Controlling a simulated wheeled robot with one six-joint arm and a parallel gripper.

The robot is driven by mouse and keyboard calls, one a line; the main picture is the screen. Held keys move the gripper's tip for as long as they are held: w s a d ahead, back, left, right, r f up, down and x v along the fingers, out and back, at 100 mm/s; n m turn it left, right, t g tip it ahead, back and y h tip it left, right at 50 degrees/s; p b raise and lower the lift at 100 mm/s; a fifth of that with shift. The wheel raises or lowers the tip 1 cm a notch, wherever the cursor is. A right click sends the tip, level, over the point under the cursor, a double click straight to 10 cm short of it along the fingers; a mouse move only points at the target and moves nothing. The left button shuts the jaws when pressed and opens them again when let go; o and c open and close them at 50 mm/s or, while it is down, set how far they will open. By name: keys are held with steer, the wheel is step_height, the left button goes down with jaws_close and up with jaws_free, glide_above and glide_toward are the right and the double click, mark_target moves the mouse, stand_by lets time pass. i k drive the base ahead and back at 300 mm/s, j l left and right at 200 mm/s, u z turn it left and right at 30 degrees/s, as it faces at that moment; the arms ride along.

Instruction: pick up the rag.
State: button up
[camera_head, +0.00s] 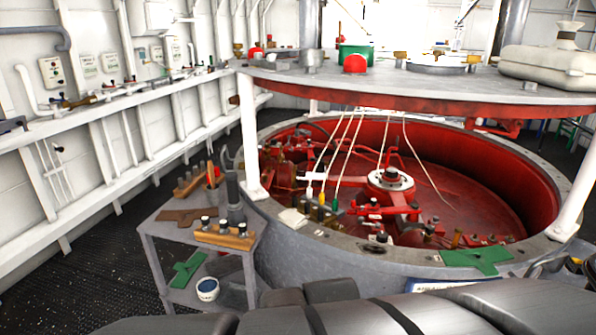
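No single thing is plainly the rag; several flat pieces could be cloth. A green flat piece (475,261) lies on the near right rim of the round red well. Another green flat piece (187,269) lies on the lower shelf of the small grey cart. A brown flat piece (184,217) lies on the cart's top. A small pale piece (292,217) lies on the well's left rim. I cannot tell which is the rag. My gripper is not in view; dark grey parts, probably my arm, fill the bottom edge.
The grey cart (155,234) holds wooden blocks with dark pegs (224,236) and, below, a blue-and-white pot (208,289). The round well (520,176) stands under a raised round lid (420,88) on white posts. Dark deck (75,265) is clear at left.

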mark_target(293, 219)
steer(key=i+u, duration=0.2)
steer(key=i, duration=0.2)
steer(key=i+l+u, duration=0.2)
steer(key=i, duration=0.15)
steer(key=i+l+u, duration=0.2)
steer(key=i, duration=0.2)
